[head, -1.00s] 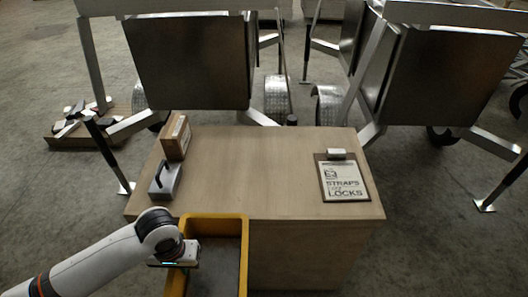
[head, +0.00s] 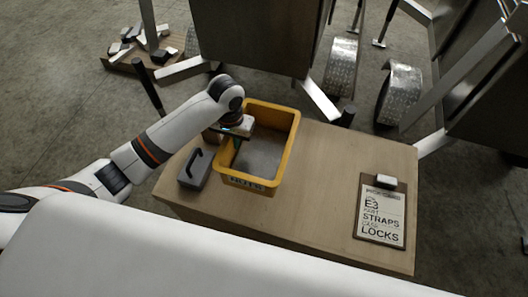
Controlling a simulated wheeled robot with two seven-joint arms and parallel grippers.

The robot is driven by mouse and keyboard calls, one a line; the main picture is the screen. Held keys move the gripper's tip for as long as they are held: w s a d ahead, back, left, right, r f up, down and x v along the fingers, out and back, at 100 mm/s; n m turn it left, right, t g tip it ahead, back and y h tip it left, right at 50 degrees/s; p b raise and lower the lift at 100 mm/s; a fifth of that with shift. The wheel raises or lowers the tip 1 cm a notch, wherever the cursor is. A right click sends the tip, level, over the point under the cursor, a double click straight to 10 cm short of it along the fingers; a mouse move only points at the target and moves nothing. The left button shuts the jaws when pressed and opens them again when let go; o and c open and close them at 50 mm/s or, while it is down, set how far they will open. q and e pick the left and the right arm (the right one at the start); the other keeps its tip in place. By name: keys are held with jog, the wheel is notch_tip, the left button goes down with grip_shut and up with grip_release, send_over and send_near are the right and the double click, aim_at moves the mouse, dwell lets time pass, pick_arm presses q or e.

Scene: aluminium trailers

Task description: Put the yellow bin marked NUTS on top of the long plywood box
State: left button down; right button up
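The yellow bin (head: 288,147) is over the left half of the long plywood box (head: 318,190), upright and slightly turned. I cannot tell whether its base touches the top or hangs just above it. Dark lettering shows on its near wall, too small to read surely. Its inside looks grey and empty. My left gripper (head: 237,141) is at the bin's left wall, seemingly shut on the rim; the fingertips are partly hidden. My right gripper is not in view.
A grey block with a black handle (head: 195,168) stands close left of the bin. A clipboard (head: 382,212) lies at the right end. Between bin and clipboard the top is clear. Trailers (head: 262,35) stand behind.

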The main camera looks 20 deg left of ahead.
aim_at(236, 153)
pick_arm(q)
notch_tip(236, 153, down, 5)
jog(key=shift+s+r, duration=0.1)
jog(key=shift+s, duration=0.05)
jog(key=shift+f, duration=2.45)
jog(key=c, duration=1.6)
grip_release()
jog(key=shift+f, duration=0.1)
jog(key=shift+c, duration=0.2)
notch_tip(236, 153, up, 12)
jog(key=shift+r, duration=0.1)
